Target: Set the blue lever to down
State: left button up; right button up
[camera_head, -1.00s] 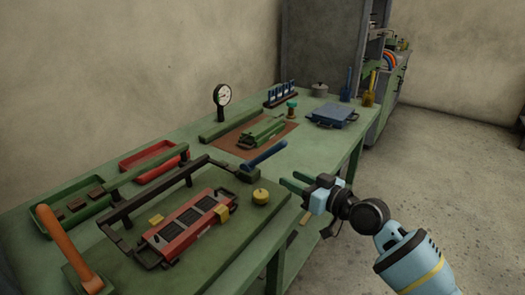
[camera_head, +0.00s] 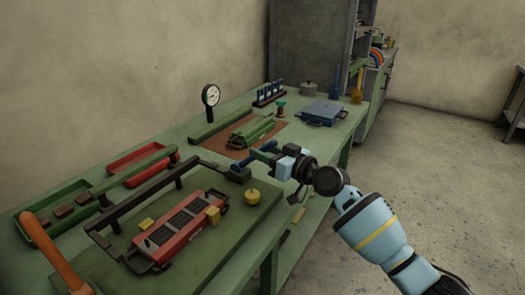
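The blue lever (camera_head: 268,146) stands at the back right corner of the green board on the bench. It slants up to the right from a dark pivot (camera_head: 240,171). My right gripper (camera_head: 262,157) is at the lever, with its green fingers right by the blue handle and overlapping it in the picture. Whether the fingers touch or close on the handle is hard to tell. My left gripper is out of view.
The green board (camera_head: 230,235) carries a red block (camera_head: 180,232), a dark rail (camera_head: 150,188), a yellow knob (camera_head: 252,196) and an orange lever (camera_head: 55,255). A gauge (camera_head: 210,96), green device (camera_head: 250,131) and blue box (camera_head: 322,113) stand behind.

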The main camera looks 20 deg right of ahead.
jog(key=shift+w+a, duration=0.25)
jog(key=shift+w, duration=0.2)
grip_shut()
